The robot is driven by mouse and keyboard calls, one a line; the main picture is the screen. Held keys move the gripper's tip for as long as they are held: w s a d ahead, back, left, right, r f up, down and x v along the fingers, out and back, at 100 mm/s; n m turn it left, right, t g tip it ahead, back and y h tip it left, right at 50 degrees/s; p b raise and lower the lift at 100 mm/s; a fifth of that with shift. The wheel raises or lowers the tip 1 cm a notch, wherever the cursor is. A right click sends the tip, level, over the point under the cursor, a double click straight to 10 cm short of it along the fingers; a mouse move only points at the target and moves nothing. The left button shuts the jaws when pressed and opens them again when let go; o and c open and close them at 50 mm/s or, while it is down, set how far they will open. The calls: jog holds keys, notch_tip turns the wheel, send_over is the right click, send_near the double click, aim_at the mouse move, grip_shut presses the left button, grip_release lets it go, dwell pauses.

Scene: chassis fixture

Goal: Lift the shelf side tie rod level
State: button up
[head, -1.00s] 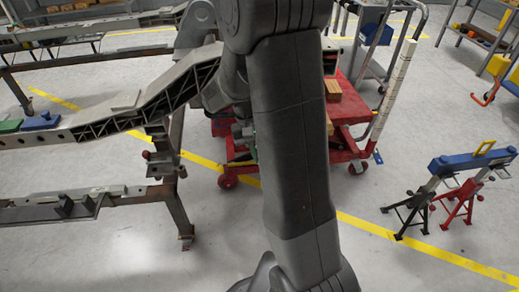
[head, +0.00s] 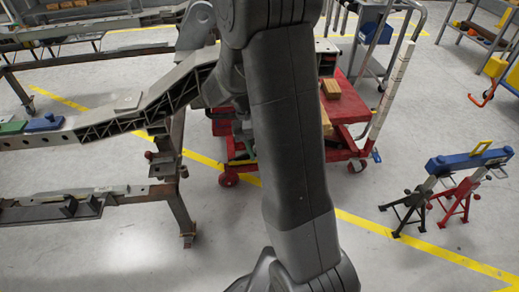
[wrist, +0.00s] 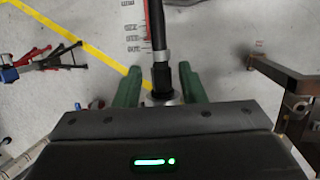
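A dark rod (wrist: 158,30) with a grey collar and a thicker black end runs down the middle of the wrist view. It appears to be the tie rod; which side it belongs to cannot be told. My gripper (wrist: 160,80) has two green fingers, one on each side of the rod's end, with a visible gap on both sides. It is open and does not visibly touch the rod. A metal fitting at the rod's lower end is partly hidden by my gripper's body. In the head view my arm hides the gripper and the rod.
A grey chassis rail (head: 190,88) on a brown steel frame (head: 177,190) stands at left. A red cart (head: 348,105) with a striped upright post (head: 392,88) is behind my arm. A blue beam (head: 470,160) rests on stands at right. Floor at lower right is clear.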

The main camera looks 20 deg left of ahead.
jog(key=p+v, duration=0.2)
jog(key=v, duration=1.1)
jog(key=shift+a+r+p, duration=0.15)
jog(key=shift+r+p, duration=0.15)
jog(key=shift+r, duration=0.05)
jog(key=shift+w+f, duration=0.15)
jog(key=b+x, duration=0.2)
jog(key=x, duration=1.1)
jog(key=shift+s+f+b, duration=0.2)
jog(key=shift+f+b, duration=0.1)
jog(key=shift+b, duration=0.05)
jog(key=shift+f+b, duration=0.25)
jog(key=shift+b, duration=0.05)
jog(key=shift+r, duration=0.2)
